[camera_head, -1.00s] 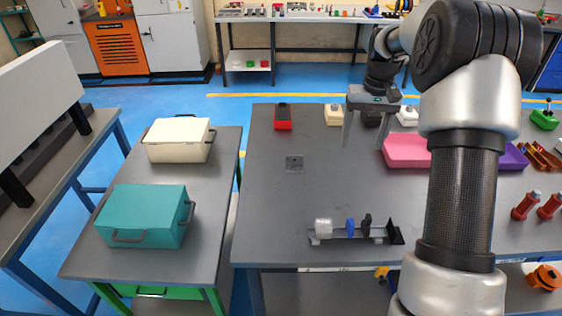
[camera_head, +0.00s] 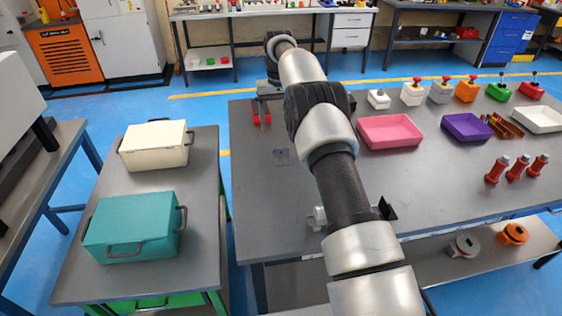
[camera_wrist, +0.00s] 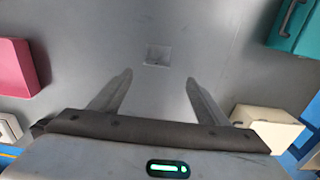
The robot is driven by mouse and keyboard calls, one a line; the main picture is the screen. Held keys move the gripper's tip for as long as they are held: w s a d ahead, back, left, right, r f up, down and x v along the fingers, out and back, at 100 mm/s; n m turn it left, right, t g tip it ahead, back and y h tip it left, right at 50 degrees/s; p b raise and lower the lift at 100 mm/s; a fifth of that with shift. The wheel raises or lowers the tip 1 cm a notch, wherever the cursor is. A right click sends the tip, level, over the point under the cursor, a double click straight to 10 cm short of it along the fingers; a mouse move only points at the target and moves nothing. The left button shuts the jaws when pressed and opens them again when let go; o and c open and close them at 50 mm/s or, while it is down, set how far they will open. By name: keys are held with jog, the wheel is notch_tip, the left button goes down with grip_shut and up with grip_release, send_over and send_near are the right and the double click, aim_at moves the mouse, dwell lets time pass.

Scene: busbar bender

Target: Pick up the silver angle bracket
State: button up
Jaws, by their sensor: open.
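The silver angle bracket (camera_head: 282,157) lies on the left part of the dark grey table (camera_head: 252,205); it is small, grey and squarish from above. In the wrist view the bracket (camera_wrist: 157,55) lies ahead of the fingertips, in line with the gap between them. My gripper (camera_wrist: 158,77) is open and empty, its two fingers spread above the tabletop. In the head view my gripper (camera_head: 263,112) is small and partly hard to make out, in front of a red object and beyond the bracket. Nothing is between the fingers.
A pink tray (camera_head: 390,132) and a purple tray (camera_head: 466,127) lie to the right. A cream box (camera_head: 155,147) and a teal box (camera_head: 132,227) stand on the side table at left. My arm hides much of the fixture at the table's front. The tabletop around the bracket is clear.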

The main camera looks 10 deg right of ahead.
send_near(282, 157)
jog(key=a, duration=0.1)
jog(key=shift+d+f, duration=0.2)
jog(key=shift+f, duration=1.2)
jog(key=shift+d+f, duration=0.15)
jog(key=shift+f, duration=1.25)
jog(key=c, duration=1.2)
